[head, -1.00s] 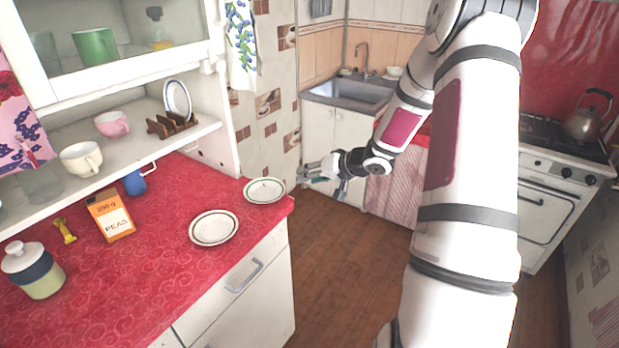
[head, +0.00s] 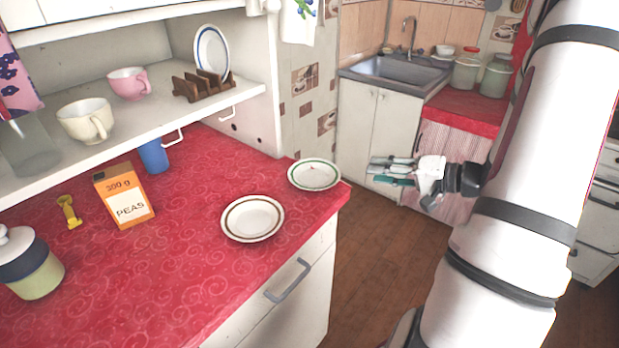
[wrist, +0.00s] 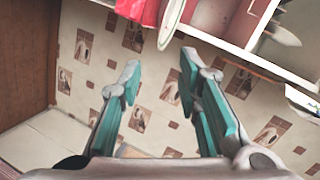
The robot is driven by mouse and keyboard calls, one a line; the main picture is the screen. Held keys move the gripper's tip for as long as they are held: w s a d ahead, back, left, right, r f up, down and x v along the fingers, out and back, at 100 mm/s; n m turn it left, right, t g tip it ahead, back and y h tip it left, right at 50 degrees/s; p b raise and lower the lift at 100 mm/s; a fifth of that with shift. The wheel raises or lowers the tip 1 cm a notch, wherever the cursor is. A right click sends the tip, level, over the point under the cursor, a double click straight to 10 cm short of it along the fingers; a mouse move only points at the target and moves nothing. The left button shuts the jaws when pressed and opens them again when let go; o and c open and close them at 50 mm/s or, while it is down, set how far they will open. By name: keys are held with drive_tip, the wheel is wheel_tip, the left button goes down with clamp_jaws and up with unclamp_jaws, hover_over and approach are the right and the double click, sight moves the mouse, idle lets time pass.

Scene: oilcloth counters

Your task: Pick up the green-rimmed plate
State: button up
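The green-rimmed plate (head: 314,174) is white and lies flat on the red counter near its far right corner in the head view. My gripper (head: 378,172) is in the air to the right of the plate, past the counter's edge, apart from it. In the wrist view my gripper (wrist: 160,90) has its two teal-padded fingers spread wide with nothing between them. A white plate edge (wrist: 172,14) shows at the top of the wrist view, beyond the fingers; its rim colour is hard to tell there.
A brown-rimmed plate (head: 252,218) lies on the red counter (head: 200,270), just nearer than the green-rimmed one. An orange peas box (head: 124,196), a blue cup (head: 154,156) and a jar (head: 28,266) stand further left. A shelf (head: 150,118) overhangs the counter's back.

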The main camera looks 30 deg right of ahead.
sight(336, 171)
drive_tip(key=b+x, duration=0.2)
drive_tip(key=x, duration=1)
drive_tip(key=shift+a+f, duration=0.1)
drive_tip(key=shift+f, duration=0.15)
clamp_jaws()
